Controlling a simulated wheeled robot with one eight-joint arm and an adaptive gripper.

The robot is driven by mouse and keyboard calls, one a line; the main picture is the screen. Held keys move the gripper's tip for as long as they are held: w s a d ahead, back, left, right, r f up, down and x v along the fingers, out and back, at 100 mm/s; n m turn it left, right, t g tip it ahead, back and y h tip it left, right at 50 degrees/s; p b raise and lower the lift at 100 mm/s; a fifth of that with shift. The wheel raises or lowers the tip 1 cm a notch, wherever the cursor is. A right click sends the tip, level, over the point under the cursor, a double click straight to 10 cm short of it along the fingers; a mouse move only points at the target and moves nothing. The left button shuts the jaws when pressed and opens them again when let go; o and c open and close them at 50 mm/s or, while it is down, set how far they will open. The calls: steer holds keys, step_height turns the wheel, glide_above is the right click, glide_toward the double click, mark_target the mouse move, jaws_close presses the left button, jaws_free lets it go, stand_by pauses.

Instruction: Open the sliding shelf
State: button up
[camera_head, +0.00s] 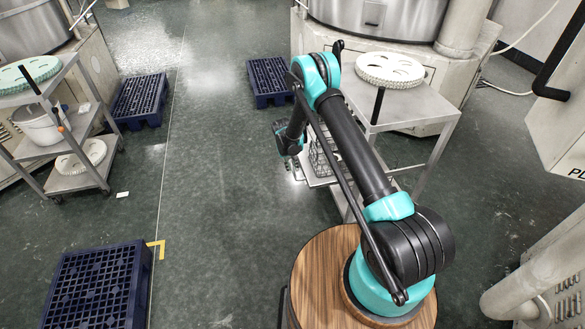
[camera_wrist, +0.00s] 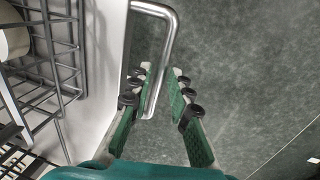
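The sliding shelf is a pale tray under the cart's top, largely hidden by my arm in the head view. In the wrist view its white edge (camera_wrist: 101,115) runs down the left side. A bent metal bar handle (camera_wrist: 165,52) sticks out from that edge. My gripper (camera_wrist: 160,70) is open, with its green-padded fingers on either side of the handle's lower part. The right finger is clear of the bar; I cannot tell whether the left one touches it. In the head view my gripper (camera_head: 290,164) is low at the cart's left side, partly hidden.
A wire basket (camera_head: 318,158) stands on the shelf; its grey wires (camera_wrist: 60,60) show in the wrist view. The cart's top (camera_head: 425,108) carries a white disc (camera_head: 390,70). A blue pallet (camera_head: 268,80) lies behind. The floor (camera_head: 220,180) left of the cart is clear.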

steer(key=shift+o, duration=0.8)
step_height(320, 180, up, 12)
steer(key=a, duration=0.2)
steer(key=shift+s, duration=0.35)
steer(key=shift+f, duration=0.1)
